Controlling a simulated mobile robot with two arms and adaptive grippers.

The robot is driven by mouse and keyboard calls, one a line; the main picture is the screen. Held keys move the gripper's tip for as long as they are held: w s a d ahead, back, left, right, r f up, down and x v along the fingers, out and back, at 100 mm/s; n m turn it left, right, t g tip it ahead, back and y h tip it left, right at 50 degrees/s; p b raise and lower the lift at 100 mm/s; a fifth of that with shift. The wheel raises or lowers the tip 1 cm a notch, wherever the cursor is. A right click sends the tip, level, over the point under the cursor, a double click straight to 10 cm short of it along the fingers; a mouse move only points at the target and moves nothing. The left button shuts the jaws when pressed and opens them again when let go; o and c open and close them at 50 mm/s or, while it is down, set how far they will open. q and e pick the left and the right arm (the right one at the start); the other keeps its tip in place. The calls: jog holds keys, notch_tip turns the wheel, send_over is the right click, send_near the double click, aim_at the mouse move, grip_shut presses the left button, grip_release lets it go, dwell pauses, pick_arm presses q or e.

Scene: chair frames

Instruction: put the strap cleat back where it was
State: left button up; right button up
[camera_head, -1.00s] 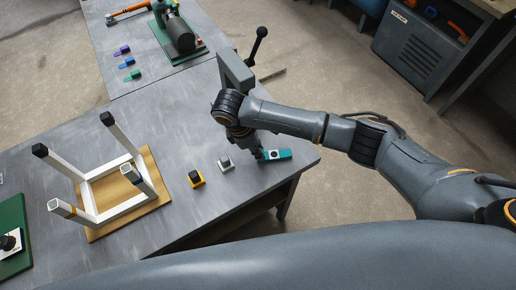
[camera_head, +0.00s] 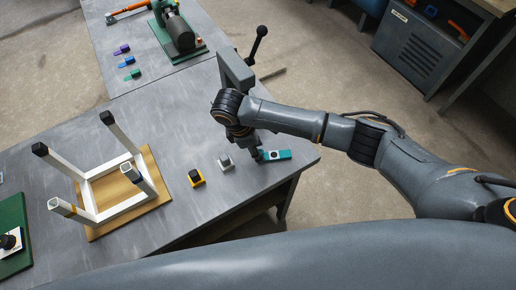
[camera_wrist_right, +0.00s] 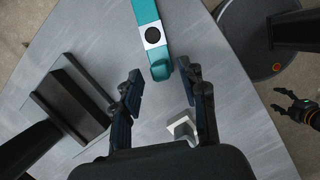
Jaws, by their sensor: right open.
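A teal bar-shaped piece (camera_head: 279,154) lies on the grey table near its right corner; I take it to be the strap cleat, though I cannot be sure. In the right wrist view the teal piece (camera_wrist_right: 147,12) has a pale square with a black disc. My right gripper (camera_head: 257,154) is low over the table at its left end. In the wrist view the right gripper (camera_wrist_right: 161,85) is open and empty, with the teal piece's rounded end ahead of its fingers. My left gripper (camera_wrist_right: 278,99) shows small at the right edge of the wrist view, its fingers apart.
A white chair frame (camera_head: 123,207) stands legs-up on a wooden board (camera_head: 101,232). A grey upright fixture (camera_head: 235,70) stands behind the gripper.

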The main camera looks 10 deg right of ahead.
jog(key=v, duration=1.1)
jog(key=shift+r, duration=0.25)
jog(key=shift+a, duration=0.15)
